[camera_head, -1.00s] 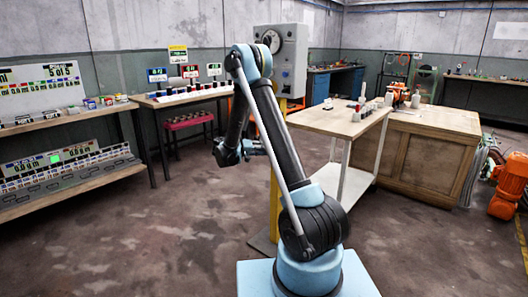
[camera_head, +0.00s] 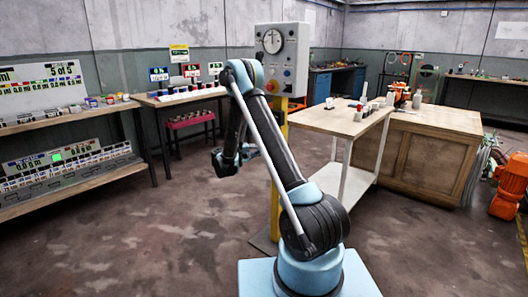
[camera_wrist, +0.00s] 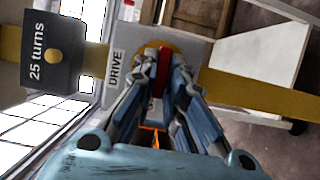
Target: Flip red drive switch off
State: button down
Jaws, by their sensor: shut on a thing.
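The red drive switch (camera_wrist: 163,72) shows in the wrist view as a narrow red lever on a round yellow base. It sits on a grey plate marked DRIVE (camera_wrist: 117,68), on the yellow post. My gripper (camera_wrist: 161,64) has its two fingers on either side of the red lever and is shut on it. In the head view my gripper (camera_head: 247,153) is at the left of the yellow post (camera_head: 276,205). The switch cannot be made out there. The lower part of the lever is hidden between the fingers.
A black "25 turns" sign (camera_wrist: 42,65) is on the same post. A grey box with a dial (camera_head: 297,75) tops the post. A wooden-topped table (camera_head: 330,122) stands to the right. Shelves (camera_head: 70,178) line the left wall. The floor at left is clear.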

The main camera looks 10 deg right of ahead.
jog(key=shift+d+f, duration=0.1)
jog(key=shift+d, duration=0.2)
jog(key=c, duration=1.6)
grip_release()
jog(key=shift+d, duration=0.1)
jog(key=shift+c, duration=0.2)
jog(key=shift+a, duration=0.2)
jog(key=v, duration=1.1)
jog(key=shift+a, duration=0.35)
jog(key=shift+s, duration=0.1)
